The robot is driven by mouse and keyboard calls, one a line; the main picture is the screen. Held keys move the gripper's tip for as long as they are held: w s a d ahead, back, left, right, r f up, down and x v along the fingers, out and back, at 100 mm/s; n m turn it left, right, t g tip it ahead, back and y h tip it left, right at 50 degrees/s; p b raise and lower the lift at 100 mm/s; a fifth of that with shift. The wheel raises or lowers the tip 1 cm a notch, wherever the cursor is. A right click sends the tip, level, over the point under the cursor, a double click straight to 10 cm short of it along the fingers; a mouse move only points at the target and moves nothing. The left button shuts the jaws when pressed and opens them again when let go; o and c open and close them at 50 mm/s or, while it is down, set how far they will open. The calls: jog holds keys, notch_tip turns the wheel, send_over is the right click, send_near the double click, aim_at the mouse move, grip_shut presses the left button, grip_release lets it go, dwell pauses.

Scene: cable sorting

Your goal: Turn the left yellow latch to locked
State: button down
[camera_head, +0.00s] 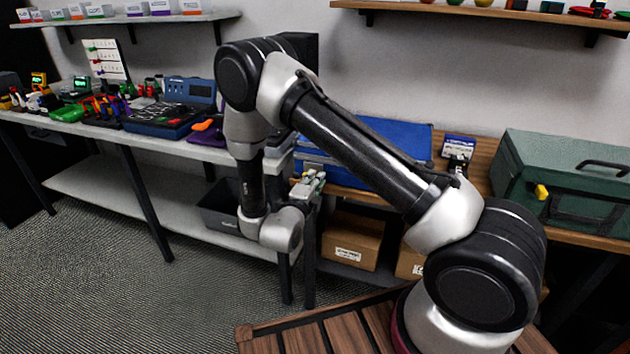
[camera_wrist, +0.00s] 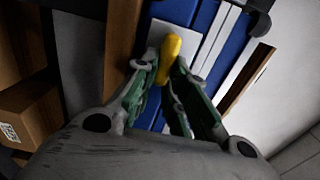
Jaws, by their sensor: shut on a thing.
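The yellow latch (camera_wrist: 171,50) sits on a pale plate (camera_wrist: 187,40) on the front of the blue case (camera_wrist: 206,52). It is a long, narrow handle, slightly tilted in the wrist view. My gripper (camera_wrist: 162,78) is shut on it, with a finger on each side and its far end showing past the tips. In the head view the blue case (camera_head: 392,132) lies on the wooden bench, and my gripper (camera_head: 312,182) is at its left front corner. My arm hides part of the case. The latch's locked or unlocked position cannot be read.
A green case (camera_head: 560,160) with a yellow latch (camera_head: 541,191) stands on the right of the bench. A small blue and white box (camera_head: 458,147) lies between the cases. Cardboard boxes (camera_head: 352,240) stand under the bench. A long table (camera_head: 150,138) with tools is at left.

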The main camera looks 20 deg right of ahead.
dwell(0.4)
jog(key=c, duration=1.4)
grip_release()
jog(key=shift+c, duration=0.2)
jog(key=v, duration=1.2)
